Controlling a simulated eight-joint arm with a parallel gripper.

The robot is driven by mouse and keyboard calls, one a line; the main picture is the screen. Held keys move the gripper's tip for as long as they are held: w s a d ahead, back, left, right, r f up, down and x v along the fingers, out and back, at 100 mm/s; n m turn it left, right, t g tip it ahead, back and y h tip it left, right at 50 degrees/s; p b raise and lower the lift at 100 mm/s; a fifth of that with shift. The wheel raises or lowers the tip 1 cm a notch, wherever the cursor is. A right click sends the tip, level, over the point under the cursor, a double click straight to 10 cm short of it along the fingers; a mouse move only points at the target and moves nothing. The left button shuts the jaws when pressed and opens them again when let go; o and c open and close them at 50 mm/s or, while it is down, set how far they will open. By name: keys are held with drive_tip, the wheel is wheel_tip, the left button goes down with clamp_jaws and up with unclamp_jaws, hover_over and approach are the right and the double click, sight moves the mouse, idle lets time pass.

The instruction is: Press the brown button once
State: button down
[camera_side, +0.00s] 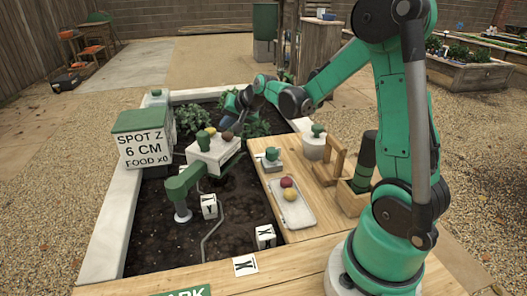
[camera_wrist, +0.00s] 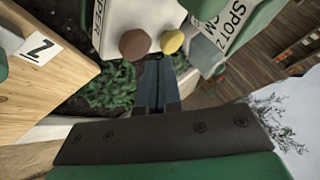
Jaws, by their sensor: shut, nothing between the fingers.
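The brown button (camera_side: 226,135) is a round knob on the white box (camera_side: 212,156) over the soil bed. A yellow button (camera_side: 211,130) and a green one (camera_side: 203,140) are beside it. In the wrist view the brown button (camera_wrist: 134,45) is just ahead and left of my fingertips, and the yellow button (camera_wrist: 172,42) is to their right. My gripper (camera_wrist: 152,64) is shut and empty. In the side view my gripper (camera_side: 229,119) is just above the brown button. I cannot tell whether they touch.
A sign box (camera_side: 145,146) reads "SPOT Z 6 CM FOOD x0". A tray (camera_side: 294,212) with red and yellow balls lies on the wooden deck. Leafy plants (camera_side: 190,120) grow behind the white box.

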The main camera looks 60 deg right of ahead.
sight(229, 136)
drive_tip(key=shift+f, duration=0.15)
drive_tip(key=shift+f, duration=0.3)
drive_tip(key=shift+f, duration=0.55)
idle(0.9)
drive_tip(key=shift+r, duration=1)
drive_tip(key=shift+r, duration=2.5)
